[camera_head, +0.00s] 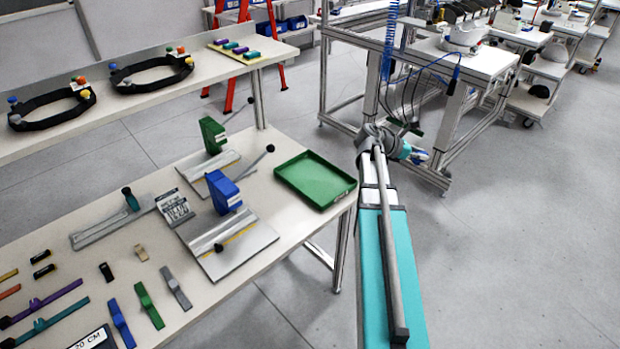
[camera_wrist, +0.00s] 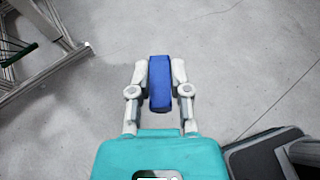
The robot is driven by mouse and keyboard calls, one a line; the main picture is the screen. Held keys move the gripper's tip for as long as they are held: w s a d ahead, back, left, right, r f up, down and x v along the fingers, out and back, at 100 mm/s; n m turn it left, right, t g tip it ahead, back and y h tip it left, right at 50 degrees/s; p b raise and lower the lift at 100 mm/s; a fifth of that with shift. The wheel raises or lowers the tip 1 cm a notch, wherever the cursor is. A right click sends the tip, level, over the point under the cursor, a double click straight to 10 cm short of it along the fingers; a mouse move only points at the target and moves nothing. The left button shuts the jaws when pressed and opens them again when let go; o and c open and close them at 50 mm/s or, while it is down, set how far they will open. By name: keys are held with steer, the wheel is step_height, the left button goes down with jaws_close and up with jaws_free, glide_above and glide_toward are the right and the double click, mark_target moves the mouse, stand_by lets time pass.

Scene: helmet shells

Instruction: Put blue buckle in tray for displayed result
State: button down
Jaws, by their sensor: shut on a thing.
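My gripper (camera_wrist: 159,68) is shut on a blue block-like piece, the blue buckle (camera_wrist: 160,94), held between its two pale fingers over grey floor in the wrist view. In the head view my gripper (camera_head: 412,152) is to the right of the table, with a small bit of blue showing at its end. An empty green tray (camera_head: 316,179) lies on the table's right end, left of my gripper and apart from it. A blue upright device (camera_head: 223,192) and a green upright device (camera_head: 213,135) stand on plates left of the tray; I cannot read any result on them.
A raised shelf (camera_head: 140,103) with two black rings runs behind. Open floor lies right of the table.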

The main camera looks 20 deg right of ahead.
steer(key=shift+w+a, duration=0.25)
steer(key=shift+w, duration=0.05)
steer(key=shift+w+a+f, duration=0.1)
steer(key=shift+w+a, duration=0.05)
steer(key=shift+a, duration=0.1)
steer(key=w+a+f+n+t+b, duration=0.1)
steer(key=w+a, duration=0.3)
steer(key=a, duration=0.6)
steer(key=w+a+f+n+t+b, duration=0.2)
steer(key=w+a+n+t, duration=0.1)
steer(key=a, duration=0.8)
steer(key=w+a+f+n+t+b, duration=0.1)
steer(key=w+a+t, duration=0.3)
steer(key=a, duration=0.6)
steer(key=w+n, duration=0.1)
steer(key=w, duration=0.1)
steer(key=shift+w+a+f+n, duration=0.15)
steer(key=shift+w+a+n, duration=0.15)
steer(key=shift+a+n, duration=0.1)
steer(key=shift+y, duration=0.3)
steer(key=w+d+f+b, duration=0.4)
steer(key=w, duration=0.1)
steer(key=w+d+f+b, duration=0.4)
steer(key=w+f+b, duration=0.1)
steer(key=shift+d, duration=0.4)
